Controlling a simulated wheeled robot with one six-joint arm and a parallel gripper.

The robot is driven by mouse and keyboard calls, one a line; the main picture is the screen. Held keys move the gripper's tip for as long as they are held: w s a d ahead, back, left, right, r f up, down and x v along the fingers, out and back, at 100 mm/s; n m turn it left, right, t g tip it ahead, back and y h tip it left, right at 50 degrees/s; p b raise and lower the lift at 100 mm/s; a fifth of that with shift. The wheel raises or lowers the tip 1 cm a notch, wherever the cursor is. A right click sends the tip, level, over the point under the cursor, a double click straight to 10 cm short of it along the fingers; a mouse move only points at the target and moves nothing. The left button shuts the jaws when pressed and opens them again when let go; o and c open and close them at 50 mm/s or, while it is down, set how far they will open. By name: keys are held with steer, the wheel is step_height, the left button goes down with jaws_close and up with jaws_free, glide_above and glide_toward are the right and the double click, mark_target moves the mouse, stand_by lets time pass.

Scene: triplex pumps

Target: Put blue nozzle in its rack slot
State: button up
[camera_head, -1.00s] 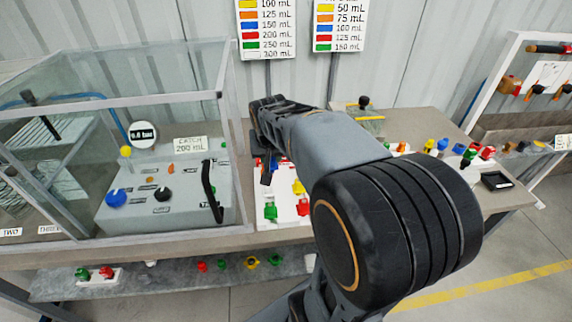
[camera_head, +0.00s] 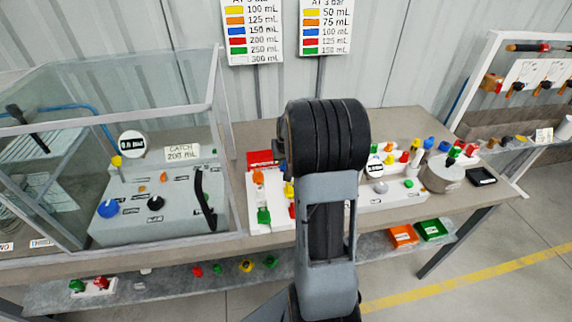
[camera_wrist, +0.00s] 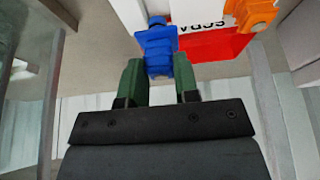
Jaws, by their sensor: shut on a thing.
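In the wrist view my gripper (camera_wrist: 160,72) has its green fingers shut on the blue nozzle (camera_wrist: 157,48). The nozzle is clear of the orange nozzle (camera_wrist: 256,12) to its right. In the head view my arm hides the gripper and the held nozzle. The white rack (camera_head: 257,233) stands on the bench behind my arm, with an orange nozzle (camera_head: 258,177), a green one (camera_head: 263,216) and yellow and red ones partly covered. I cannot tell from these views which slot is the blue one.
A glass-walled test cabinet (camera_head: 223,130) stands to the left. More nozzles and a round grey container (camera_head: 441,177) stand to the right. A lower shelf (camera_head: 170,286) holds loose nozzles.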

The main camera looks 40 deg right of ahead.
steer(key=shift+f, duration=1.55)
steer(key=shift+f+b, duration=0.45)
steer(key=o, duration=1)
steer(key=shift+r, duration=0.1)
steer(key=shift+r+p, duration=0.2)
steer(key=shift+p, duration=0.1)
steer(key=v, duration=1.2)
steer(key=shift+r, duration=0.2)
